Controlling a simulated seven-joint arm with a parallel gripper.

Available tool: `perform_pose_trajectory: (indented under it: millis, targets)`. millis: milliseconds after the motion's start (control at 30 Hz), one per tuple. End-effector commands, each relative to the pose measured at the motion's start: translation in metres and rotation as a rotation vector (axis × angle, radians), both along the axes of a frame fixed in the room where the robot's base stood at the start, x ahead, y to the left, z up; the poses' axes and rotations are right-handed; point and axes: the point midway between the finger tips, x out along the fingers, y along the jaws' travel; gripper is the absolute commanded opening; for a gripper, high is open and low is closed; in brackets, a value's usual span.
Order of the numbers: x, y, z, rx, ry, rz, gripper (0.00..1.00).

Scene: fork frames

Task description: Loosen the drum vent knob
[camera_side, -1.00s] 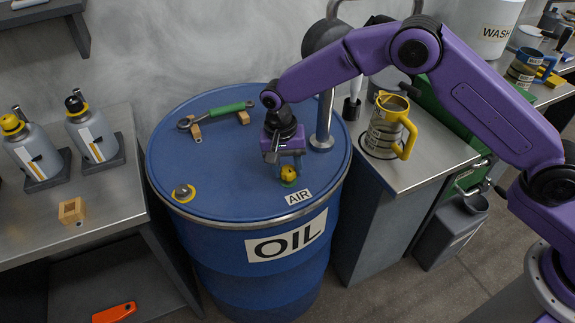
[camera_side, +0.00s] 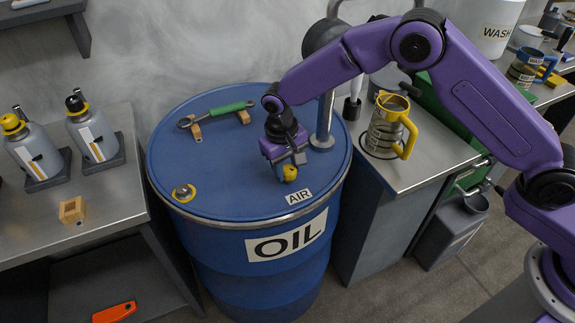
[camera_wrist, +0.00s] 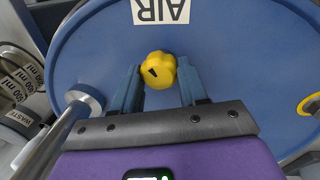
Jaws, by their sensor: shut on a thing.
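The yellow vent knob (camera_side: 290,174) sits near the front right of the blue oil drum's lid (camera_side: 235,180), behind the AIR label (camera_side: 298,196). My gripper (camera_side: 287,168) is over the knob with its fingers pointing down. In the wrist view the lobed yellow knob (camera_wrist: 158,71), with a black mark on it, is between the two blue fingers of my gripper (camera_wrist: 159,75). The gripper is shut on the knob. The knob's base is hidden in both views.
A metal post (camera_side: 322,125) stands on the lid close to my gripper. A green-handled wrench (camera_side: 222,114) lies on wooden blocks at the lid's back. A silver bung with a yellow ring (camera_side: 184,193) is at the front left. The lid's middle is clear.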

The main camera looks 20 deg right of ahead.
Motion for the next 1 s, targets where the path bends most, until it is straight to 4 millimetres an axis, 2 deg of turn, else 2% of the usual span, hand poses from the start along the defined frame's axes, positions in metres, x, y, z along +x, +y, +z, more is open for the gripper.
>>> perform_pose_trajectory:
  millis: [700,1000]
  targets:
    - [-0.0023,0.0005,-0.0005,0.0,0.0,0.677,0.12]
    - [-0.0029,0.0006,-0.001,0.0,-0.001,0.9,0.12]
